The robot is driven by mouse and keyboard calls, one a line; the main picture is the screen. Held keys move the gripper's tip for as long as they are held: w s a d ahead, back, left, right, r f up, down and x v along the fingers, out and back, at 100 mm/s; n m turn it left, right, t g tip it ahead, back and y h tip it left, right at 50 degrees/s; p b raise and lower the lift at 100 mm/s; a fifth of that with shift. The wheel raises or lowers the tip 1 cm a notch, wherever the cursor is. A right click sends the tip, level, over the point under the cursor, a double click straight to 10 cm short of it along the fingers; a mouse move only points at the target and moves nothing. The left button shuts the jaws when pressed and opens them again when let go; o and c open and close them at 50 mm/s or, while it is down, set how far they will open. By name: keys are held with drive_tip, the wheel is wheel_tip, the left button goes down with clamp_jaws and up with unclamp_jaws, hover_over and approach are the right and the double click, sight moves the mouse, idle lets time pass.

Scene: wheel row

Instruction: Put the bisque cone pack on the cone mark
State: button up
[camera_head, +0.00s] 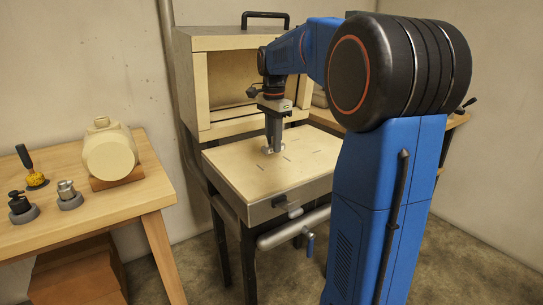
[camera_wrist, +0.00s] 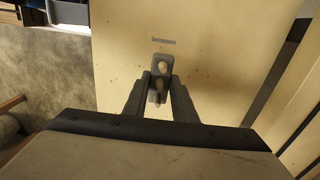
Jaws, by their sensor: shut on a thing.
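My gripper (camera_head: 271,148) points down, low over the cream slab. In the wrist view my gripper (camera_wrist: 160,88) is shut on a small grey cone pack (camera_wrist: 162,64) with several pale cones in it. I cannot tell whether the pack touches the slab. A short grey mark (camera_wrist: 163,41) lies on the slab just beyond the pack, apart from it. In the head view several thin dark marks, one of them this mark (camera_head: 287,157), show on the slab near the gripper. I cannot tell which is the cone mark.
The cream slab (camera_head: 240,180) lies in front of an open cream kiln chamber (camera_head: 232,80). A wooden table (camera_head: 105,205) at left holds a cream rounded vessel (camera_head: 108,152), a yellow-based tool (camera_head: 33,170) and two small items on grey discs. The slab's left part is clear.

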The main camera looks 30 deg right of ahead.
sight(274, 163)
drive_tip(key=shift+d+f, duration=0.1)
drive_tip(key=shift+f, duration=2.15)
drive_tip(key=shift+f, duration=0.1)
drive_tip(key=o, duration=1.1)
